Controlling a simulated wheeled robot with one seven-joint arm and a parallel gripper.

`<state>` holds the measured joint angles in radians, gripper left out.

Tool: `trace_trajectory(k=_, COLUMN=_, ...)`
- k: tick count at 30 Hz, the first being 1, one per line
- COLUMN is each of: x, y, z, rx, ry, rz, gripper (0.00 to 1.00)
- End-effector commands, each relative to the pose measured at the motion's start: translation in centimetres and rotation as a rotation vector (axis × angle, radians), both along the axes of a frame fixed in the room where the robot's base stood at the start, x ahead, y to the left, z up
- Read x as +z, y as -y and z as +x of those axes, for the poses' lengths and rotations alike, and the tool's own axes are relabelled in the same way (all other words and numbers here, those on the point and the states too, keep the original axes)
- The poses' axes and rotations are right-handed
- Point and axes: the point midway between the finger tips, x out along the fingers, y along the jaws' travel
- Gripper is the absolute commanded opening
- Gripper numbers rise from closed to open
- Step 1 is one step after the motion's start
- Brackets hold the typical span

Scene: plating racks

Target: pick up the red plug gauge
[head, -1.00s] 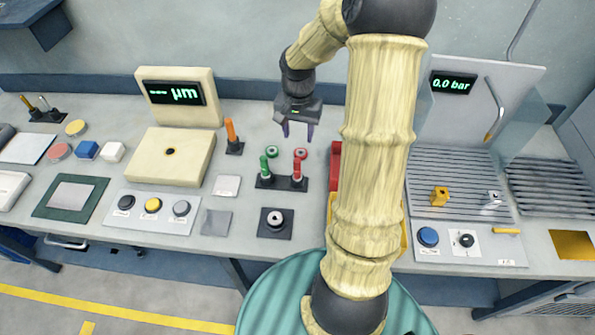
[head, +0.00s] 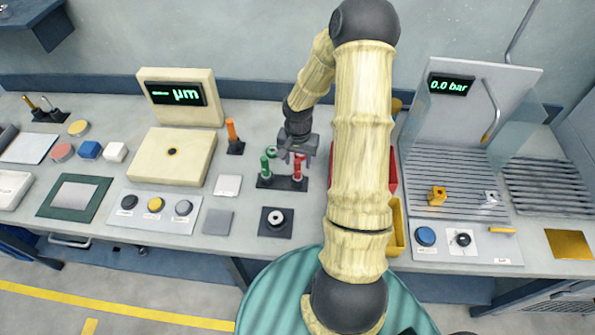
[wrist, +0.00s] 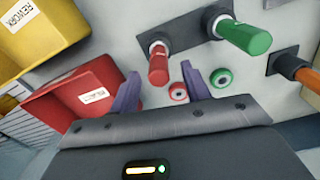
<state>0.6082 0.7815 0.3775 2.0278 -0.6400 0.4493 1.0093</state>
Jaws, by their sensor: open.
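The red plug gauge (head: 298,168) stands upright in a dark holder (head: 268,183) on the bench, beside the green plug gauge (head: 265,166). In the wrist view, the red plug gauge (wrist: 158,62) points toward the camera, with the green plug gauge (wrist: 244,36) to its right. My gripper (head: 291,157) is open and just above and behind the red gauge in the head view. In the wrist view, my gripper's purple fingers (wrist: 160,85) are spread apart, and the gauge's handle lies between and a little beyond them. Nothing is held.
A red ring (wrist: 178,92) and a green ring (wrist: 221,77) lie near the holder. A red bin (wrist: 75,93) and a yellow bin (wrist: 40,28) stand close by on the left in the wrist view. An orange-handled tool (head: 232,132) stands left of the holder in the head view.

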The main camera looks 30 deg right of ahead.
Motion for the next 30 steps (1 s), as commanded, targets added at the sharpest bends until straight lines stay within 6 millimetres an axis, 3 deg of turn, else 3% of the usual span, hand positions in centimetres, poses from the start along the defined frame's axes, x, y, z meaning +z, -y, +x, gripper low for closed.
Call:
trace_trajectory(k=7, x=-0.9, y=-0.2, z=-0.2, rx=0.001, ry=-0.003, rz=0.001, gripper=0.47)
trace_trajectory(k=18, x=-5.0, y=-0.4, z=-0.4, rx=0.0, ry=-0.001, rz=-0.001, gripper=0.47)
trace_trajectory(k=30, x=-5.2, y=-0.4, z=-0.4, rx=0.001, ry=0.001, rz=-0.001, gripper=0.47)
